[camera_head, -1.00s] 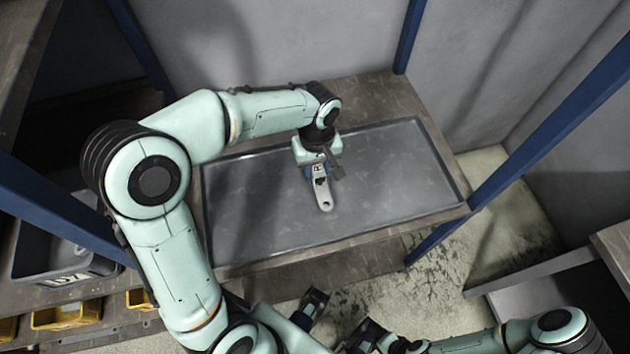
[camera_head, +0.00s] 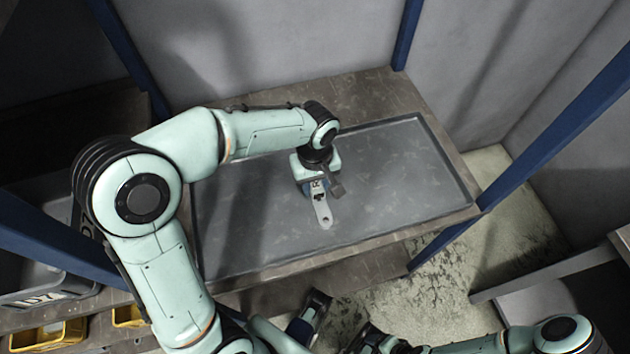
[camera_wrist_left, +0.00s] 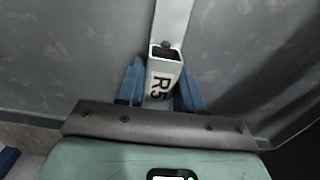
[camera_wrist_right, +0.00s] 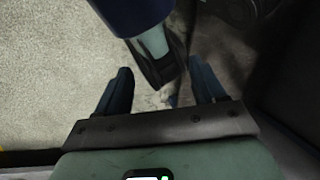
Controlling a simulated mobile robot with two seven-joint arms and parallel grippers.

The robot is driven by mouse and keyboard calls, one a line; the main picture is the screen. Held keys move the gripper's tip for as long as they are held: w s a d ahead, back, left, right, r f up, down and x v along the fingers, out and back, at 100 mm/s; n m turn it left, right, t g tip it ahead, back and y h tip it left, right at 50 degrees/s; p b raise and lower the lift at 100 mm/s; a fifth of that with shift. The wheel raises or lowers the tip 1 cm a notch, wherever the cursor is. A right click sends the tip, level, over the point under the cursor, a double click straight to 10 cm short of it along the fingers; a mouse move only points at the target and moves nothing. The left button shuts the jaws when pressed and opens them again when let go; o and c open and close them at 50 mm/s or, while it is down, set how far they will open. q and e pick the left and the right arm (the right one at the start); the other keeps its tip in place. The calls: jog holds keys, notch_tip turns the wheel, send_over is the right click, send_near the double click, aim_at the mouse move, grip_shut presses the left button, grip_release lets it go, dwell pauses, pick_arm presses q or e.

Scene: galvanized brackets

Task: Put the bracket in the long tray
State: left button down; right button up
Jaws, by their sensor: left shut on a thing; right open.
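The bracket (camera_head: 323,212) is a pale metal strip with a hole near its far end. It shows over the long grey tray (camera_head: 265,250) in the head view. My left gripper (camera_head: 318,190) is shut on it. In the left wrist view the blue fingers of my left gripper (camera_wrist_left: 160,88) press on both sides of the bracket's box-shaped end (camera_wrist_left: 164,72), marked "R5". I cannot tell whether the bracket touches the tray floor. My right gripper (camera_wrist_right: 160,92) is open and empty, away from the tray, over the floor.
The tray lies on a worn table (camera_head: 375,95) between blue posts (camera_head: 548,145). Nothing else shows in the tray. A dark bin (camera_head: 45,280) with lettering and yellow bins (camera_head: 48,337) stand at the left. Stained floor (camera_head: 510,215) shows at the right.

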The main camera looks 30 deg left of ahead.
aim_at(315, 183)
pick_arm(q)
jog(key=c, duration=0.7)
grip_release()
jog(key=shift+f, duration=0.1)
jog(key=shift+r+p, duration=0.7)
jog(key=shift+r, duration=0.15)
notch_tip(315, 183, up, 6)
jog(key=p, duration=0.5)
notch_tip(315, 183, up, 5)
jog(key=p, duration=0.3)
jog(key=shift+f+p, duration=0.1)
jog(key=shift+p, duration=0.2)
pick_arm(e)
notch_tip(315, 183, up, 9)
jog(key=shift+s+g, duration=0.15)
jog(key=shift+g, duration=0.15)
jog(key=shift+f, duration=0.1)
